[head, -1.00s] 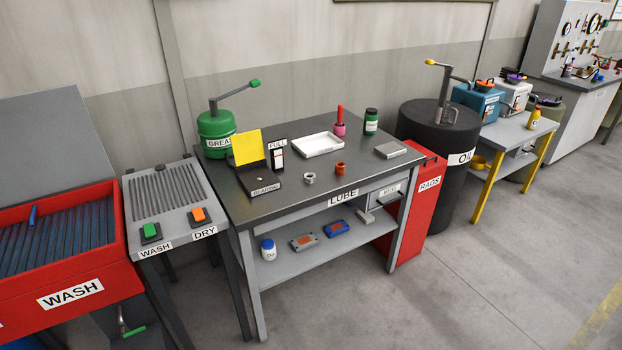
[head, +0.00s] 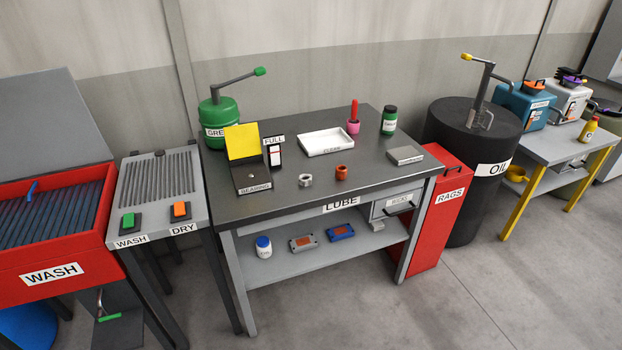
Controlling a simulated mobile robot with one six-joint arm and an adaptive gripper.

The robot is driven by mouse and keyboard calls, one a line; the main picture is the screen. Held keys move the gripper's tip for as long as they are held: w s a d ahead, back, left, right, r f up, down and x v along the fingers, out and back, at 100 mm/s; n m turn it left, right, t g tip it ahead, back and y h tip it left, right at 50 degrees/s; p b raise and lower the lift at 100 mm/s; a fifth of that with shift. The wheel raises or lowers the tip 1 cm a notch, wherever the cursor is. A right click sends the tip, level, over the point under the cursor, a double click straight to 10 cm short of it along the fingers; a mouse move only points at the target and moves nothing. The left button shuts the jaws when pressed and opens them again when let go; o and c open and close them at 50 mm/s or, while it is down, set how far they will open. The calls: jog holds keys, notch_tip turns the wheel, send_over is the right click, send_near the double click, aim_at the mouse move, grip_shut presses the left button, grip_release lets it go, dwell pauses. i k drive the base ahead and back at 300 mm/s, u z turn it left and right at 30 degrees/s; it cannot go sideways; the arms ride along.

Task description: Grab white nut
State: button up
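A small white-grey nut (head: 305,180) lies on the dark top of the lube table (head: 270,207), near its front edge. An orange-brown nut (head: 341,173) lies just to its right, apart from it. The nut's top opening faces the camera and nothing covers it. My gripper does not show in the head view.
Left of the nut stands a bearing box (head: 252,179) with a raised yellow lid. Behind are a white tray (head: 325,141), a pink pot (head: 353,126) and a green-labelled jar (head: 389,120). A grey block (head: 406,155) lies right. Floor in front is clear.

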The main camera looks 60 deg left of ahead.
aim_at(305, 180)
jog(key=i, duration=0.25)
jog(key=z, duration=0.75)
jog(key=k, duration=0.1)
jog(key=u, duration=3.85)
jog(key=i, duration=0.85)
jog(key=z, duration=0.05)
